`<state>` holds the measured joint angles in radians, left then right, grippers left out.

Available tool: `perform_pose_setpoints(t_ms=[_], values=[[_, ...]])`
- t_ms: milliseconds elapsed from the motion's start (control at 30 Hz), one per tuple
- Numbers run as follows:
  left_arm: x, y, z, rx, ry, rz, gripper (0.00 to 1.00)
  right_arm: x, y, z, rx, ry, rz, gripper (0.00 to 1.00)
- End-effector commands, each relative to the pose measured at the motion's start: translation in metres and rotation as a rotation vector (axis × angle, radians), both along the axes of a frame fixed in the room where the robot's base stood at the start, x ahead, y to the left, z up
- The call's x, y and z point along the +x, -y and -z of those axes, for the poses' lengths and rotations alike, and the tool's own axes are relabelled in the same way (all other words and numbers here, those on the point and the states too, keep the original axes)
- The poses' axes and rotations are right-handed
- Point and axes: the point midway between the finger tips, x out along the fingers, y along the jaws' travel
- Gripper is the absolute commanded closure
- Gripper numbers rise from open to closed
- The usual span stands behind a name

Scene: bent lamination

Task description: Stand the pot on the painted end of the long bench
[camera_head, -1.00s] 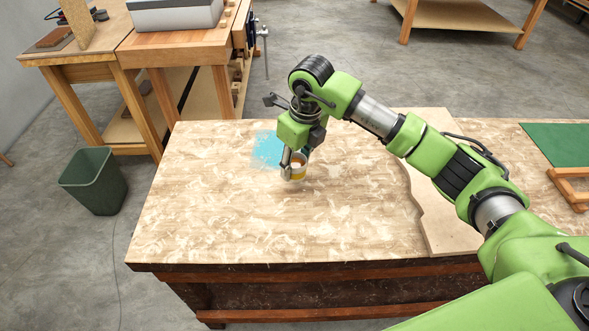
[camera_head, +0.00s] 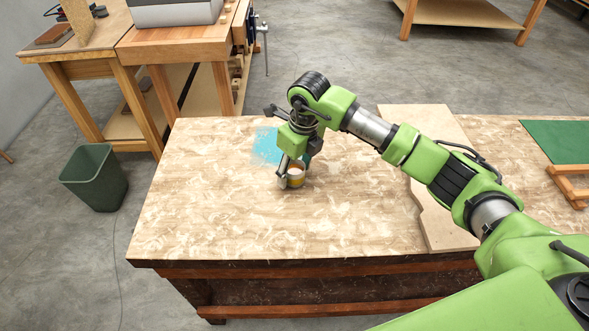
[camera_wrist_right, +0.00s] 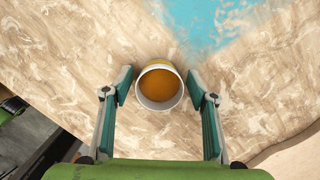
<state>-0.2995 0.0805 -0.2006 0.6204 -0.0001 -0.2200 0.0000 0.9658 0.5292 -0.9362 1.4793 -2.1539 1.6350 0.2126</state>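The pot (camera_head: 296,181), a small white-rimmed cup with a yellow side, appears to stand upright on the long bench (camera_head: 215,220), on bare wood just in front of the turquoise painted patch (camera_head: 267,147). In the right wrist view the pot (camera_wrist_right: 158,88) shows an orange-brown inside, and the paint (camera_wrist_right: 205,20) lies beyond it. My right gripper (camera_head: 295,174) is low around the pot, one finger on each side. In the wrist view a gap shows between each finger and the pot, so it is open. My left gripper is out of view.
A thin board (camera_head: 450,225) lies on the bench to the right, under my right arm. A green panel (camera_head: 560,142) is at the far right. A green bin (camera_head: 93,178) stands on the floor at left, near a workbench (camera_head: 185,48). The bench's left part is clear.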

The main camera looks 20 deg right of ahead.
Motion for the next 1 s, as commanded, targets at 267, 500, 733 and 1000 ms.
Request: perform_pose_setpoints(t_ms=[267, 500, 733, 1000], values=[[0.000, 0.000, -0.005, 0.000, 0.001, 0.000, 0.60, 0.000, 0.000, -0.006, 0.000, 0.001, 0.000, 0.47], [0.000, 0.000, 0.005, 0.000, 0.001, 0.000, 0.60, -0.004, 0.003, -0.049, 0.001, 0.006, -0.001, 0.47], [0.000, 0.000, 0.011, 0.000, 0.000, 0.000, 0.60, -0.011, 0.007, -0.096, -0.001, 0.005, -0.001, 0.47], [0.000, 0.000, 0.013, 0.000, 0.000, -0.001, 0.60, -0.016, 0.009, -0.121, 0.001, 0.000, 0.000, 0.47]])
